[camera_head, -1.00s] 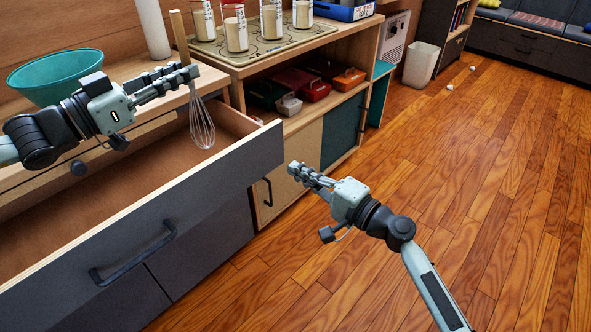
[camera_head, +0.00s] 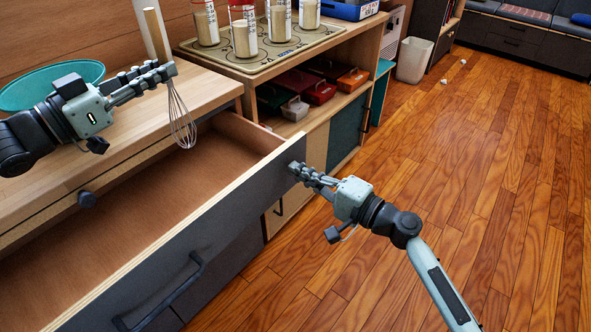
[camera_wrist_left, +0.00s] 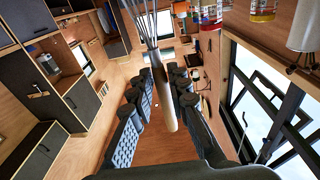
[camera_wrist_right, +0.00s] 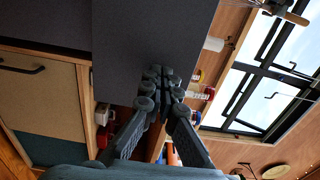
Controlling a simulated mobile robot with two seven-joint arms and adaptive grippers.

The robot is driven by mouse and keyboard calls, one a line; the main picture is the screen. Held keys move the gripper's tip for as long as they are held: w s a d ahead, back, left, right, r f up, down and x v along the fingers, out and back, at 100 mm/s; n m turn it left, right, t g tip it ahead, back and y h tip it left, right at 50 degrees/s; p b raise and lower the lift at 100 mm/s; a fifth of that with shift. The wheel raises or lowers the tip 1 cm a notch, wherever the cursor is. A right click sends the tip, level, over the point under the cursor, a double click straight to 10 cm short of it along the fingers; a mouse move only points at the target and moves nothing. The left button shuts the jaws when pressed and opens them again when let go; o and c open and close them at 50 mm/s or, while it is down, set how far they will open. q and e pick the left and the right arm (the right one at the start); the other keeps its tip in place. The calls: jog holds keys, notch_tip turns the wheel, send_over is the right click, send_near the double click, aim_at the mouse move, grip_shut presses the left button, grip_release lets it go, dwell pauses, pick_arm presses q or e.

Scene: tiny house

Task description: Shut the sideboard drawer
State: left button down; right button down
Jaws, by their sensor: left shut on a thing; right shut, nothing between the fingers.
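The sideboard drawer (camera_head: 215,235) stands open, its dark front facing me with a black handle (camera_head: 160,295); it looks empty inside. My right gripper (camera_head: 296,170) is shut and empty, its fingertips at the right end of the drawer front. In the right wrist view the shut fingers (camera_wrist_right: 160,80) are up against the dark panel; whether they press on it I cannot tell. My left gripper (camera_head: 168,70) is shut on a whisk (camera_head: 157,35), held by its wooden handle, wires down, above the drawer's back right corner. The whisk also shows in the left wrist view (camera_wrist_left: 165,95).
A teal bowl (camera_head: 40,88) stands on the sideboard top behind my left arm. Several jars (camera_head: 244,35) stand on a mat at the back. Toolboxes (camera_head: 318,90) fill the shelf below. The wooden floor to the right is clear near me.

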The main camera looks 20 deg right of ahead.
pick_arm(q)
jog(key=shift+w+a, duration=0.3)
jog(key=shift+w, duration=0.05)
pick_arm(e)
jog(key=shift+w+a, duration=0.15)
jog(key=shift+w, duration=0.05)
pick_arm(q)
jog(key=shift+r, duration=0.1)
